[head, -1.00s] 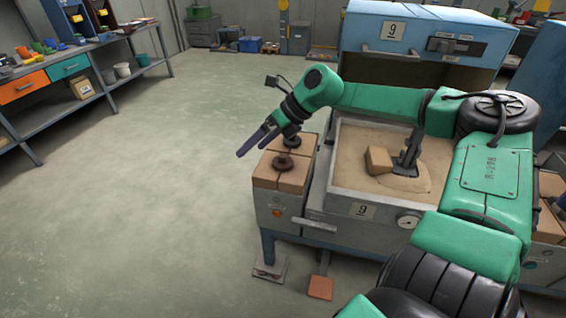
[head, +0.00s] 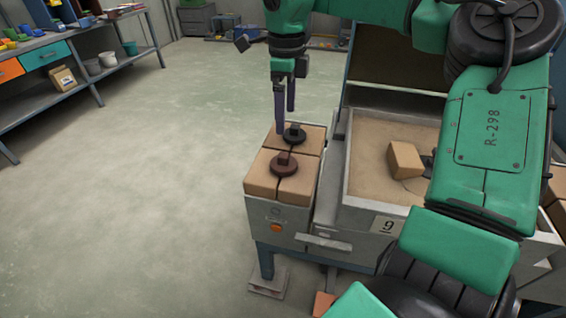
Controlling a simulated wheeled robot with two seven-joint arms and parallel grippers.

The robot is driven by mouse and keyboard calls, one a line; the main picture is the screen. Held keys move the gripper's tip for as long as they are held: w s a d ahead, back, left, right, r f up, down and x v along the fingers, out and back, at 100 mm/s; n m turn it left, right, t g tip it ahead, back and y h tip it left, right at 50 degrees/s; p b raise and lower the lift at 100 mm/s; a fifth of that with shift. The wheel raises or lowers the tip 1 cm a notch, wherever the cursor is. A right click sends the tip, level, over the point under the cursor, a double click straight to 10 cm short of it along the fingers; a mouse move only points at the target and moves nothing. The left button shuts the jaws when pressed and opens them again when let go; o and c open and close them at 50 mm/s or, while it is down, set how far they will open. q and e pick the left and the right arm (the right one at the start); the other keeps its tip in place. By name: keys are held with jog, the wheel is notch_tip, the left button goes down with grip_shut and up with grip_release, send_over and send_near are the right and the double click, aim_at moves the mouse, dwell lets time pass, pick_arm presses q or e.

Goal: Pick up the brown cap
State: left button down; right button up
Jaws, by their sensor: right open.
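The brown cap (head: 284,165) is a dark reddish-brown disc with a raised knob. It sits on the nearer part of the tan block top (head: 262,187) of a small grey stand. A similar black cap (head: 295,134) sits just behind it. My right gripper (head: 285,122) points down with its two long dark fingers apart, above and behind the brown cap, close to the black cap. Nothing is between the fingers. My left gripper is not in view.
A sand-filled tray (head: 372,172) with a tan block (head: 405,160) stands right of the caps, in the grey unit marked 9 (head: 388,225). A shelf bench (head: 75,40) with bins and pots is at far left. The floor between is clear.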

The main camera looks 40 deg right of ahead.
aim_at(284, 155)
jog(key=f, duration=0.9)
jog(key=f+b, duration=0.1)
jog(key=f, duration=0.4)
jog(key=shift+w+f, duration=0.3)
jog(key=shift+w, duration=0.1)
jog(key=shift+r, duration=0.1)
jog(key=c, duration=1.1)
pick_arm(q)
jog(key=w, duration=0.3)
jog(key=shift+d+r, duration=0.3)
pick_arm(e)
jog(key=shift+r, duration=0.1)
